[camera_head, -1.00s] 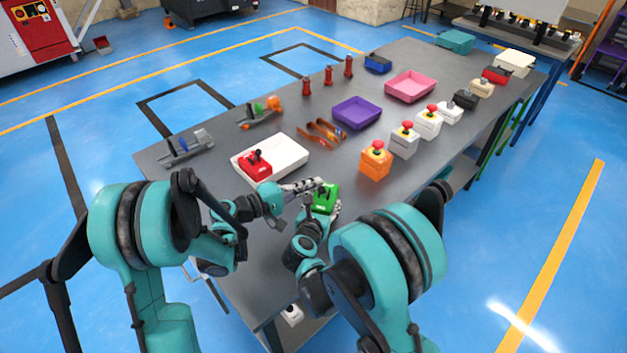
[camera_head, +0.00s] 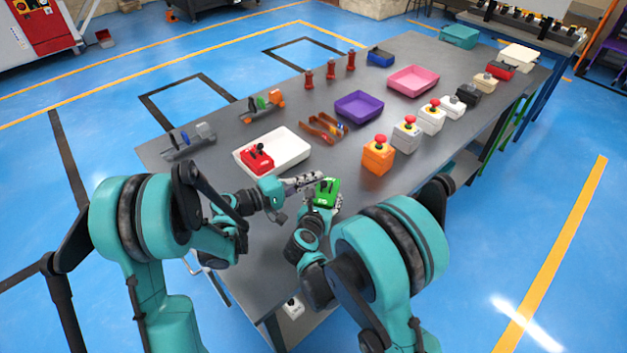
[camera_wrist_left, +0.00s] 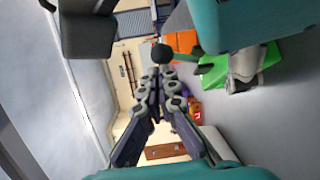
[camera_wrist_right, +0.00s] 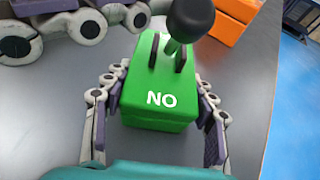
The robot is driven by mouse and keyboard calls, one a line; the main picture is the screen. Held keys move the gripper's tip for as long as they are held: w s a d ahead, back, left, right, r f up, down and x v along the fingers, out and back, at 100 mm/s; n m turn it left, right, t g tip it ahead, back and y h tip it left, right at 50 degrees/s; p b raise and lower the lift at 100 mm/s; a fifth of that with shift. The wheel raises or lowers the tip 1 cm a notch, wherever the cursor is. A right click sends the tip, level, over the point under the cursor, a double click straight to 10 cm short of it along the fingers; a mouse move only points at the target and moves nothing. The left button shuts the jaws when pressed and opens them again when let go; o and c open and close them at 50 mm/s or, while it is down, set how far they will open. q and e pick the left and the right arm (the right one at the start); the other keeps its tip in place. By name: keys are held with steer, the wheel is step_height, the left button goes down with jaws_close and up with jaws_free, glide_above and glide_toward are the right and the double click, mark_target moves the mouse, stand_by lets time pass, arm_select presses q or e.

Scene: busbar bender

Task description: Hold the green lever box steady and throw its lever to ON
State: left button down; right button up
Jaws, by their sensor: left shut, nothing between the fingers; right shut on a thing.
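In the right wrist view the fingers (camera_wrist_right: 157,88) press on both sides of the green box (camera_wrist_right: 160,112). Its near face has white letters that read NO from this side. The lever's black knob (camera_wrist_right: 190,18) rises at the box's far end, away from the letters. My left gripper (camera_head: 316,178) is shut and empty beside the lever. In the left wrist view its fingertips (camera_wrist_left: 160,80) are just short of the knob (camera_wrist_left: 162,54); contact is unclear.
A white tray (camera_head: 298,143) with a red lever box (camera_head: 257,159) lies left of the grippers. An orange button box (camera_head: 378,157) stands to the right, ahead of a row of others. A purple tray (camera_head: 359,106) and pink tray (camera_head: 413,82) lie farther back.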

arm_select(q)
steer(key=a+f, duration=0.1)
steer(key=a, duration=0.2)
steer(key=s+a, duration=0.1)
steer(key=a, duration=0.2)
steer(key=a+f, duration=0.1)
steer(key=a, duration=0.2)
steer(key=shift+s+f, duration=0.15)
steer(key=shift+f, duration=0.2)
arm_select(e)
steer(key=o, duration=1.5)
